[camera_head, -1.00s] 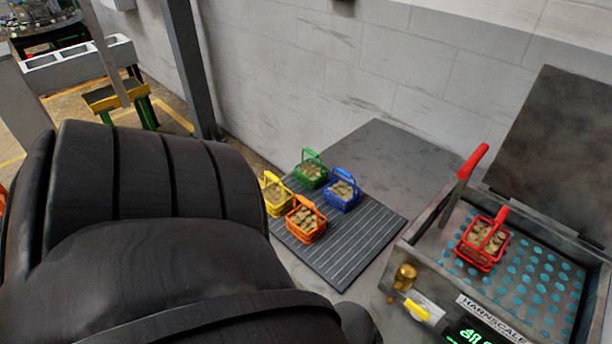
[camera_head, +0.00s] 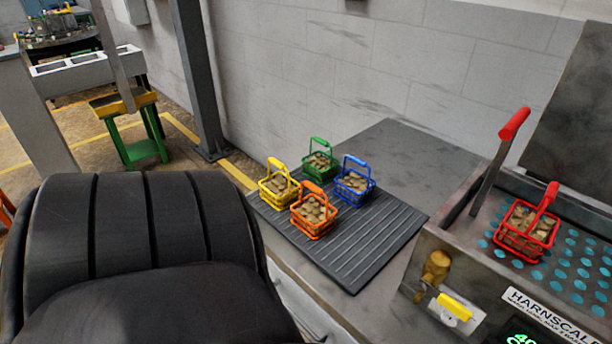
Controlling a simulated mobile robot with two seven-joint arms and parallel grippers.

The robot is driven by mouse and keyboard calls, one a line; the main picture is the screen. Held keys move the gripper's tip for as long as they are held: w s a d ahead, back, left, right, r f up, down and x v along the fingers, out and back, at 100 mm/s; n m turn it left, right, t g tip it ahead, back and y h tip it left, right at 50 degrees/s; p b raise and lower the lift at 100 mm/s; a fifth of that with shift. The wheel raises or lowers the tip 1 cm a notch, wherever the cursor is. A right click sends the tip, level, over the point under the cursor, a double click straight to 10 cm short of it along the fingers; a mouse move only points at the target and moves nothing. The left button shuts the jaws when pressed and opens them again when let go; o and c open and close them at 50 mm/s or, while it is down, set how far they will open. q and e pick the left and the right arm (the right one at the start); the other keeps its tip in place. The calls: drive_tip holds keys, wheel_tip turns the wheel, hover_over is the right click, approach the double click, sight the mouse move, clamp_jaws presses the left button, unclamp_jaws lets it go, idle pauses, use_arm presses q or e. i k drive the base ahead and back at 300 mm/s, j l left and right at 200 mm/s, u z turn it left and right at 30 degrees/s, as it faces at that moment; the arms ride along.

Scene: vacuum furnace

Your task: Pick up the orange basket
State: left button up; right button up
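The orange basket (camera_head: 313,222) holds several tan pieces and stands upright on the dark ribbed mat (camera_head: 368,252), at its near left part. Its handle is up, tilted toward the left. The yellow basket (camera_head: 279,192), green basket (camera_head: 321,168) and blue basket (camera_head: 354,189) stand close around it, also filled. A large black part of my own body fills the lower left of the view. Neither of my grippers is in view.
A furnace or bath marked HARNSCALE (camera_head: 548,312) stands at the right, its lid raised, with a red basket (camera_head: 527,231) inside and a red-handled lever (camera_head: 500,160). The wall is behind the mat. The mat's right part is bare.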

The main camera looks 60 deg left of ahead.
sight(315, 218)
drive_tip(key=u, duration=0.45)
drive_tip(key=i+j+u, duration=0.1)
drive_tip(key=u, duration=0.8)
